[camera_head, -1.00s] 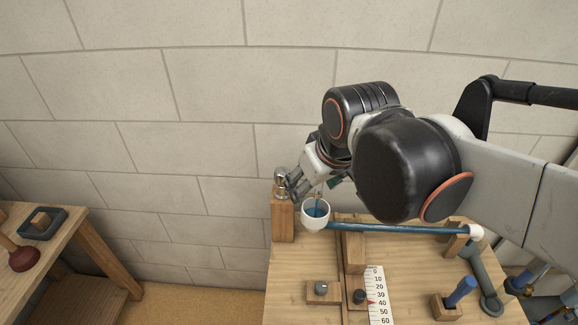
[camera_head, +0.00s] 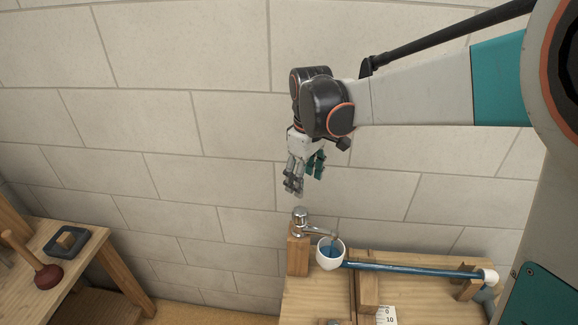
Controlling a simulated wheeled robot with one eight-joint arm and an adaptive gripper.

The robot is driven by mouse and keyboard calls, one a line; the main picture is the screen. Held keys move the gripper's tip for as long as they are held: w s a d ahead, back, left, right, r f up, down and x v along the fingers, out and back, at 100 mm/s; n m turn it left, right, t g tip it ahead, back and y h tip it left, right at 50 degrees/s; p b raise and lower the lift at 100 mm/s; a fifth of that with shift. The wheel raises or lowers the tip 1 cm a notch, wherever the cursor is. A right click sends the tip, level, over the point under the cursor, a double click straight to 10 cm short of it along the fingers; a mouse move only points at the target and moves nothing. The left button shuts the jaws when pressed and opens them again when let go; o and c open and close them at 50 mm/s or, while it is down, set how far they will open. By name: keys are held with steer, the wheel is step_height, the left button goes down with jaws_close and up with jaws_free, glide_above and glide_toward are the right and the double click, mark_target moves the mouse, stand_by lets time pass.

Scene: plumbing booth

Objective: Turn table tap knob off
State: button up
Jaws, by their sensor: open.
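The chrome table tap (camera_head: 301,218) stands on a wooden post (camera_head: 298,255) at the back left corner of the wooden bench. Its knob is at the top, and its spout reaches right over a white cup (camera_head: 330,253) that shows blue inside. My gripper (camera_head: 304,192) hangs above the tap, fingers pointing down. It is open and empty, with a gap between it and the knob. I cannot tell whether water is running from the spout.
A blue pipe (camera_head: 415,269) runs right from the cup along the bench (camera_head: 325,298) to a white end cap (camera_head: 489,276). A scale (camera_head: 387,316) shows at the bottom edge. A plunger (camera_head: 47,276) and a dark tray (camera_head: 68,243) are on the left table. The block wall is close behind.

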mark_target(301, 210)
steer(key=shift+n+g, duration=0.3)
steer(key=shift+n, duration=0.1)
steer(key=f, duration=0.5)
steer(key=w+f+b, duration=0.1)
steer(key=f, duration=0.4)
steer(key=w+f+b, duration=0.1)
steer(key=f, duration=0.4)
steer(key=shift+a, duration=0.2)
steer(key=c, duration=1.1)
